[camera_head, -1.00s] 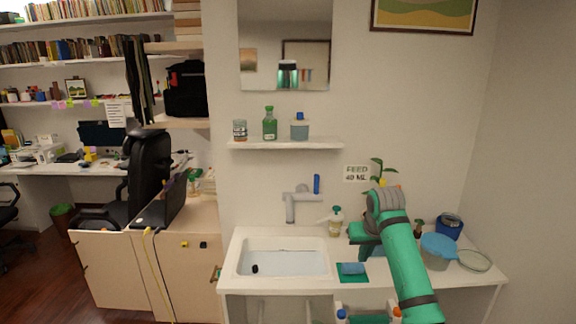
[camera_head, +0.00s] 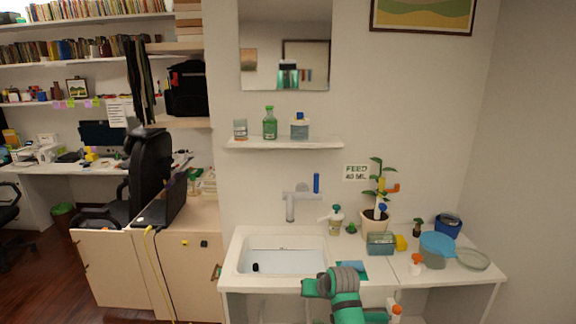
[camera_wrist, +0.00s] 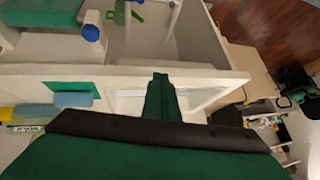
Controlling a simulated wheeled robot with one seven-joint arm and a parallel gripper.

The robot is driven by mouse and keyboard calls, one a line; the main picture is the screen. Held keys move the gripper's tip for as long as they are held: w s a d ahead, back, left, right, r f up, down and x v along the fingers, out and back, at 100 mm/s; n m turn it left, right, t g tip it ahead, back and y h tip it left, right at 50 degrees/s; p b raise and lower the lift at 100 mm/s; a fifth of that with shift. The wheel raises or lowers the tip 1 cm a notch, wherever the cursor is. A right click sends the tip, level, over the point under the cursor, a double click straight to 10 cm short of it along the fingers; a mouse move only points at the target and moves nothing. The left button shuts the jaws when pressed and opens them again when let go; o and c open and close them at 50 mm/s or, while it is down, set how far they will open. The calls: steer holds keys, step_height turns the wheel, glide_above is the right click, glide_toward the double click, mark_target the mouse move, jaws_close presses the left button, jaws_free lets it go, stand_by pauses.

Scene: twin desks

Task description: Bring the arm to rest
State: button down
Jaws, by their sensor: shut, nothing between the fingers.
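My green arm is low at the front of the sink counter in the head view. My gripper (camera_head: 316,287) is at its left end, in front of the counter's front edge, below and right of the sink basin (camera_head: 283,257). In the wrist view my gripper (camera_wrist: 160,80) shows as a narrow dark green finger shape, shut and empty, over the pale counter edge. The arm hides part of the counter front and what is under it.
On the counter are a blue sponge (camera_head: 352,266) on a green cloth, a soap bottle (camera_head: 336,221), a potted plant (camera_head: 375,222), a teal box (camera_head: 380,244) and a blue-lidded bowl (camera_head: 437,247). Bottles (camera_head: 395,311) stand below the counter. The floor at left is open.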

steer(key=s+a+f+m+t+y, duration=0.15)
steer(key=s+a+f+t, duration=0.25)
steer(key=s+a+f, duration=1.2)
steer(key=s+d+f+m+t+h, duration=0.1)
steer(key=s+f+m+t+h, duration=0.15)
steer(key=s, duration=1.75)
steer(key=s+d+r+n, duration=0.1)
steer(key=s+d+r, duration=0.1)
steer(key=s+r, duration=0.3)
steer(key=s+d+r+n+t+h, duration=0.1)
steer(key=s+d+r, duration=0.2)
steer(key=s, duration=0.8)
steer(key=s+d+r+n+h, duration=0.1)
steer(key=s+d+r, duration=0.1)
steer(key=s+r, duration=0.5)
steer(key=shift+s+d+t, duration=0.2)
steer(key=shift+s+t, duration=0.15)
steer(key=shift+s, duration=0.75)
steer(key=shift+r, duration=0.1)
